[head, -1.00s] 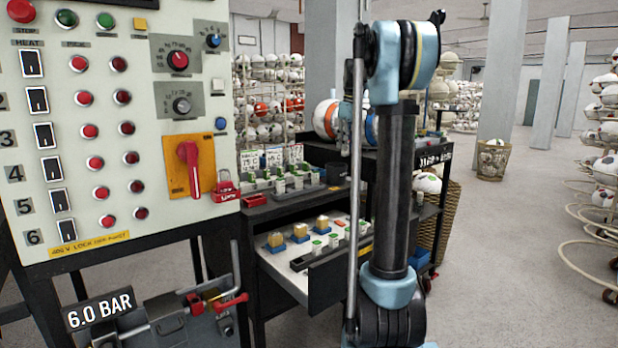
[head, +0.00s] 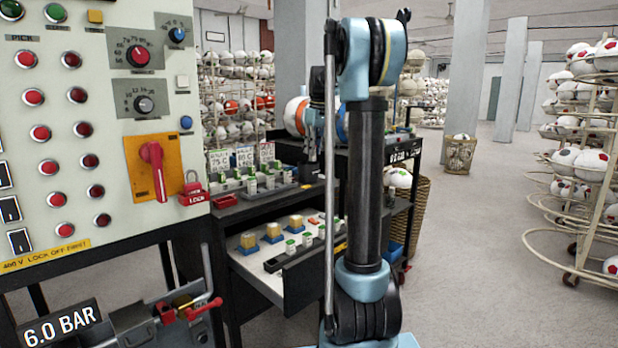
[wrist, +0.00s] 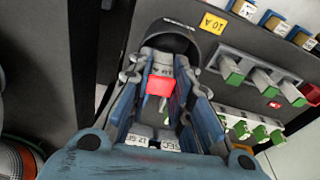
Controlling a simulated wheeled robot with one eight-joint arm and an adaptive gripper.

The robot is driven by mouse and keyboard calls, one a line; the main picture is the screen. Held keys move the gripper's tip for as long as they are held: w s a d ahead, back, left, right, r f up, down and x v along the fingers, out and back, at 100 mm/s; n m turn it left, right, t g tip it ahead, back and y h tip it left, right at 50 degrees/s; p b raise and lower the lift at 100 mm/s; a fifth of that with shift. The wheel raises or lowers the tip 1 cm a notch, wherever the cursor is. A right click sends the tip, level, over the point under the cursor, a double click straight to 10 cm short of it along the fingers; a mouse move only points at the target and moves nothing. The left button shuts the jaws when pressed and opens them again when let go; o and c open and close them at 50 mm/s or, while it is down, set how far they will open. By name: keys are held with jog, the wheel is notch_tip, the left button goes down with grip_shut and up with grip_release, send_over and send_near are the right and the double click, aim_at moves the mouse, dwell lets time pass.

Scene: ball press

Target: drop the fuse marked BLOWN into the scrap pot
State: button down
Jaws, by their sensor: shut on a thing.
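My gripper (wrist: 163,95) is shut on a small fuse (wrist: 160,86) with a red band and a pale end in the wrist view. Its marking is too small to read there. A dark round pot (wrist: 180,38), which looks like the scrap pot, lies just beyond the fingertips in the wrist view. I cannot tell whether the fuse is over its opening. In the head view the pot (head: 308,171) is partly hidden by my arm, and the fuse cannot be made out.
Green-ended fuses (wrist: 265,84) stand in a rack beside the pot. An open drawer (head: 262,282) below holds more fuses and yellow-topped blocks. The control panel (head: 90,130) with a red switch (head: 152,170) stands at left. Ball racks (head: 585,150) and clear floor are at right.

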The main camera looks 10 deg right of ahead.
jog(key=shift+f, duration=1.35)
jog(key=c, duration=1.4)
grip_release()
jog(key=shift+o, duration=0.2)
jog(key=shift+r, duration=0.1)
notch_tip(320, 180, up, 12)
jog(key=s+d, duration=0.1)
jog(key=shift+f, duration=0.2)
jog(key=shift+s+d, duration=0.1)
jog(key=shift+s, duration=0.05)
